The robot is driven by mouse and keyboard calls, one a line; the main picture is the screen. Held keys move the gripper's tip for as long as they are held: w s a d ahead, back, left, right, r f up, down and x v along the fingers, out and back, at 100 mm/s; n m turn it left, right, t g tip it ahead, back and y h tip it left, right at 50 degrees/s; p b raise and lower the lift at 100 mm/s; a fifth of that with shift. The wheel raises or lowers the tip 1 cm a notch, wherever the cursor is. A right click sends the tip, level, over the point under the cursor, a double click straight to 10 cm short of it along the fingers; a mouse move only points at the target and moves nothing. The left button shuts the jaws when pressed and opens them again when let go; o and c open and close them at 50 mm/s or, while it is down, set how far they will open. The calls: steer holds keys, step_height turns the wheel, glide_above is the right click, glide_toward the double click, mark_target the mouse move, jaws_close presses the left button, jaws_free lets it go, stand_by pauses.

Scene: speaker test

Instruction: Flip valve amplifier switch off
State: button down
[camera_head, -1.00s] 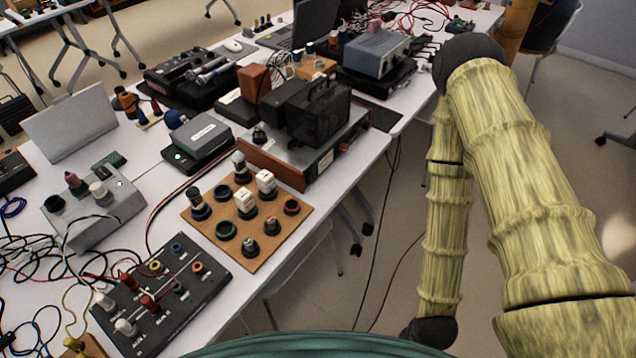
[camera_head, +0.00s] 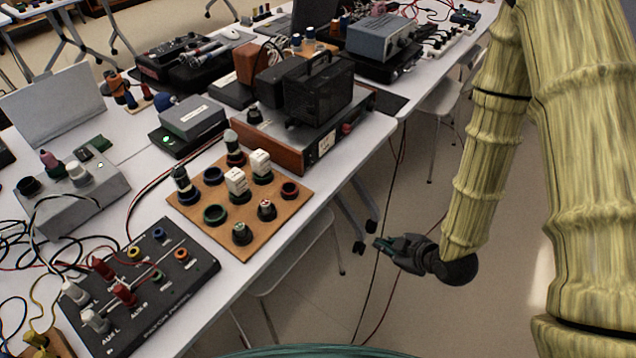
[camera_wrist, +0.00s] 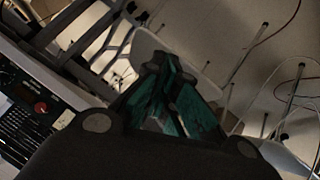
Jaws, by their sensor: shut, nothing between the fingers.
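The valve amplifier (camera_head: 290,140) appears to be the wood-sided unit on the table, with dark boxy covers on top. Its front panel (camera_head: 322,148) faces my arm's side and carries a small red part (camera_head: 346,128). I cannot make out which way a switch is set. My gripper (camera_head: 380,243) is shut and empty, below and to the right of the amplifier, out past the table edge and apart from it. In the wrist view my gripper (camera_wrist: 155,68) points toward chair and table legs. A dark panel with a red knob (camera_wrist: 40,107) shows at the left there.
A black box with coloured sockets (camera_head: 150,290) is nearer. A grey-blue device (camera_head: 380,45) stands behind. Chairs (camera_head: 285,265) are beside the table. Open floor (camera_head: 400,320) lies around my gripper.

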mark_target(306, 164)
steer(key=w+a+r+n+t+y+b, duration=0.1)
steer(key=w+a+r+n+y+b, duration=0.2)
steer(key=r+n, duration=0.4)
steer(key=w+a+r+n+t+y+b, duration=0.1)
steer(key=w+a+r+n+y+b, duration=0.2)
steer(key=r+n+y+b, duration=0.2)
step_height(306, 164, up, 4)
steer(key=n, duration=0.3)
steer(key=shift+f, duration=0.2)
steer(key=shift+a, duration=0.15)
steer(key=b+x, duration=0.1)
steer(key=x, duration=1.3)
steer(key=shift+f, duration=0.1)
